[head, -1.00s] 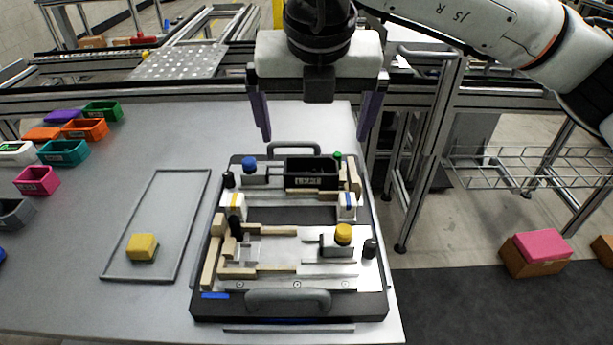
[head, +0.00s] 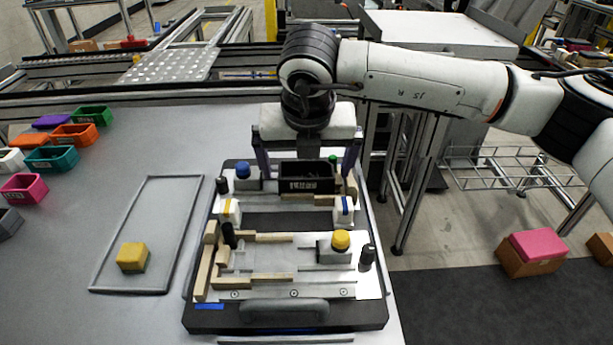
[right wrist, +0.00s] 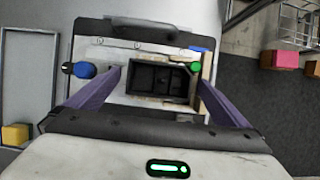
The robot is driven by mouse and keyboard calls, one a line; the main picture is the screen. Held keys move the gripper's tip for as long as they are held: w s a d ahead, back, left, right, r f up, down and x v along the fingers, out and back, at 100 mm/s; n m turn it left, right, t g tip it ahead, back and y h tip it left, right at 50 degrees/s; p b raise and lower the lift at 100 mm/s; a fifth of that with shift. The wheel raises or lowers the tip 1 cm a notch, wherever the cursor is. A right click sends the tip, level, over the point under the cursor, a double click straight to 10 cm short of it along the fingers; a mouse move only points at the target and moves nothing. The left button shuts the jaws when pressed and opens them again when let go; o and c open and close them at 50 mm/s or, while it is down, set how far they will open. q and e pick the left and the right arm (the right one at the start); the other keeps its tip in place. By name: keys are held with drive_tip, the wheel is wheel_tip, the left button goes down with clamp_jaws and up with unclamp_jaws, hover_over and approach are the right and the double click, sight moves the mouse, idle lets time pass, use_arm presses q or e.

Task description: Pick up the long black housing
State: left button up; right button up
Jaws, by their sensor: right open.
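The long black housing (head: 307,178) is an open box with inner compartments and a label on its front. It sits in the far part of the pallet fixture (head: 200,318). In the right wrist view the housing (right wrist: 152,78) lies between the fingers. My right gripper (head: 308,172) is open, with one finger to each side of the housing and a gap on both sides; it also shows in the right wrist view (right wrist: 160,82). My left gripper is not in view.
A blue knob (head: 243,170) stands left of the housing and a green knob (head: 333,159) at its right. A yellow-topped block (head: 340,241) stands nearer. A yellow cube (head: 132,257) sits in the left tray (head: 174,225). Coloured bins (head: 52,158) stand at far left.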

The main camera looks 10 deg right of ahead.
drive_tip(key=shift+f, duration=0.1)
drive_tip(key=shift+c, duration=0.3)
drive_tip(key=c, duration=1.1)
drive_tip(key=shift+c, duration=0.2)
